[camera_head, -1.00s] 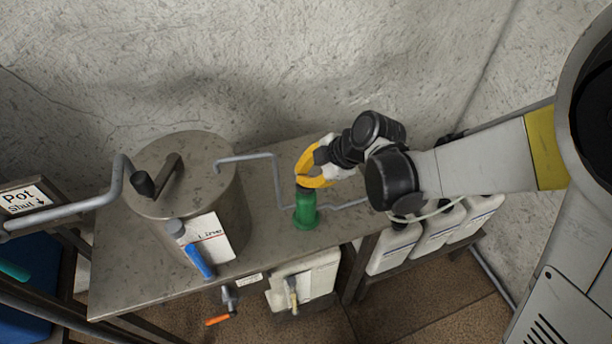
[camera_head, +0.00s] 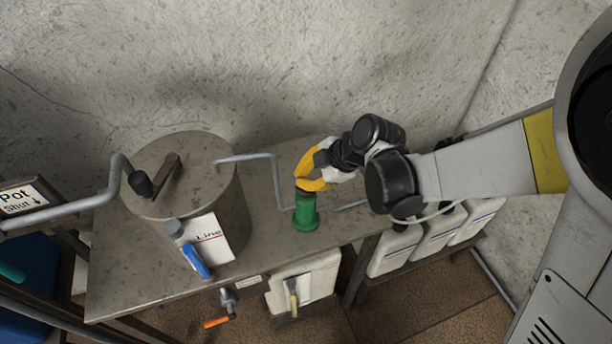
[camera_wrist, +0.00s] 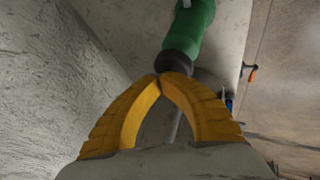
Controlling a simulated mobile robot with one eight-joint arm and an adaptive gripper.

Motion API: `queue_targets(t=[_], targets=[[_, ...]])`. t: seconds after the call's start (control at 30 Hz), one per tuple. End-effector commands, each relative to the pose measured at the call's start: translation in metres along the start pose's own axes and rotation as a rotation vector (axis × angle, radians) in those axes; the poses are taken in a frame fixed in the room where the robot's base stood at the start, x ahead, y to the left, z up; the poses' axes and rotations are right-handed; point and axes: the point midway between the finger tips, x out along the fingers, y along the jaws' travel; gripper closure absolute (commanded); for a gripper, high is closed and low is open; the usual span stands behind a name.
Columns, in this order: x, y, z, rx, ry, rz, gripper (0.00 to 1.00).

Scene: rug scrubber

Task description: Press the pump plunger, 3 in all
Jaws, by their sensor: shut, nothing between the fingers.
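The pump is a green upright cylinder (camera_head: 306,212) on the metal bench, with a dark plunger top; it also shows in the wrist view as a green body (camera_wrist: 191,35). The dark plunger knob (camera_wrist: 180,64) is right at my fingertips in the wrist view. My gripper (camera_head: 300,186) has yellow fingers, shut and empty, with the tips at the top of the pump. In the wrist view the fingertips (camera_wrist: 171,75) meet against or just before the knob; exact contact is hard to tell. In the head view the fingers partly hide the plunger.
A large metal pot (camera_head: 185,190) with a lidded top and a "Line" label stands left of the pump. A bent pipe (camera_head: 277,180) runs between them. White jugs (camera_head: 398,245) sit lower right. The metal bench (camera_head: 150,283) has bare room at the front.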

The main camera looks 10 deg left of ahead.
Motion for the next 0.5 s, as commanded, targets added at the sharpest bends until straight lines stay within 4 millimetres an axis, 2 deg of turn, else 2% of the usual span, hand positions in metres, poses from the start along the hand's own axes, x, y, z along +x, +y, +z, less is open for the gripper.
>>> queue_targets(t=[0.5], targets=[[-0.020,0.010,-0.011,0.000,0.000,-0.001,1.00]])
